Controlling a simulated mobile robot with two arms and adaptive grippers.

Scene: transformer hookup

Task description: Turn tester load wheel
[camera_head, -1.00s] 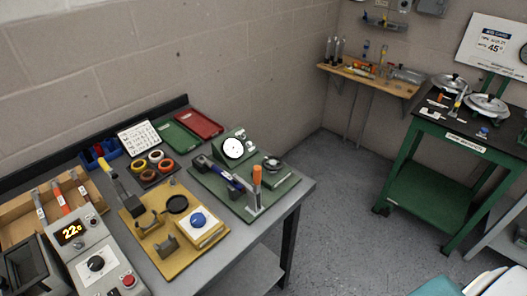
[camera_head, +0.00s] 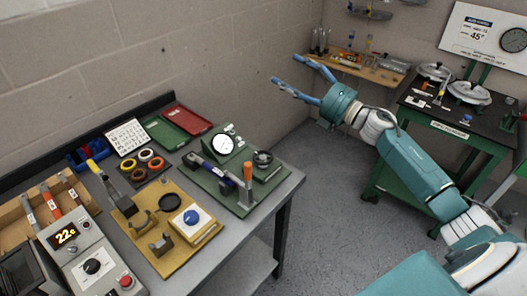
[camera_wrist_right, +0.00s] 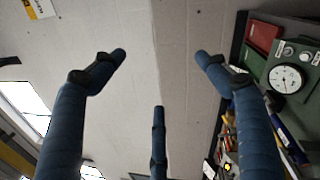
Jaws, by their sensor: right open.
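The tester is a green board (camera_head: 215,184) on the grey bench, with a white dial gauge (camera_head: 223,145). A small dark round wheel (camera_head: 263,158) sits on a green block at its right side. I cannot make out the wheel there. My left gripper is not in view.
A yellow fixture (camera_head: 160,250) with a blue knob and a grey control box (camera_head: 85,262) reading 22 stand left of the tester. Red (camera_head: 187,118) and green trays lie behind. A green cart (camera_head: 398,190) stands at the right, with open floor between it and the bench.

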